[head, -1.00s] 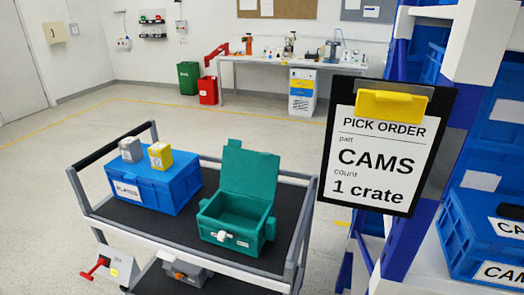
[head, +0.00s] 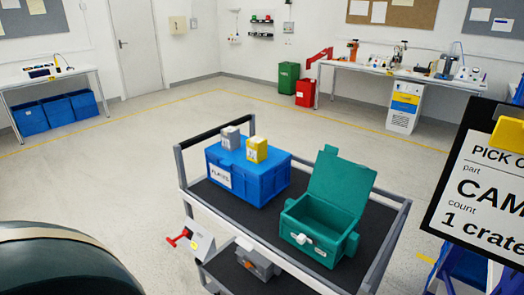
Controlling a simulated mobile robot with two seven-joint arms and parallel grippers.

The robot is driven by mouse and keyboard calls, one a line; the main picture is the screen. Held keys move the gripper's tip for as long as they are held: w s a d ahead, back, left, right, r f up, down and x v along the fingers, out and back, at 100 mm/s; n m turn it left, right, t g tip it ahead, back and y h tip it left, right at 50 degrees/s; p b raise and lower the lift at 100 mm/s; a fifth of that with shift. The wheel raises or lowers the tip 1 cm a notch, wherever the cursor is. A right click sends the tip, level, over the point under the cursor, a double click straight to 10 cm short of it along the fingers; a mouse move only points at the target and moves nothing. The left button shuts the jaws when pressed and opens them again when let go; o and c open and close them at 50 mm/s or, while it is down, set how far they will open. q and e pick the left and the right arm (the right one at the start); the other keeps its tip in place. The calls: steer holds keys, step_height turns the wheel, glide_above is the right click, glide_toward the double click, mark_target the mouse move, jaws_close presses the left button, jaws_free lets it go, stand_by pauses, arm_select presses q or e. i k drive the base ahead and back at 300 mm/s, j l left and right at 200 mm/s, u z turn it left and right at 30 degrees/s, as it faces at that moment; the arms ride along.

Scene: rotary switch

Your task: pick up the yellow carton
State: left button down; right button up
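The yellow carton (head: 257,149) is a small upright box with a pale label. It stands on the lid of a blue crate (head: 262,186) on the cart, beside a grey carton (head: 231,138). Neither of my grippers shows in the head view. A dark rounded shape with a pale rim fills the lower left corner; I cannot tell what it is.
The cart (head: 384,248) has a black top and grey rails. An open green box (head: 315,223) stands on it, right of the blue crate. A pick order board (head: 480,190) hangs at the right.

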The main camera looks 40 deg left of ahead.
mark_target(257, 145)
steer(key=i+j+z, duration=0.1)
steer(key=j+z, duration=0.15)
steer(key=j, duration=0.55)
steer(key=j+z, duration=0.25)
steer(key=j, duration=0.55)
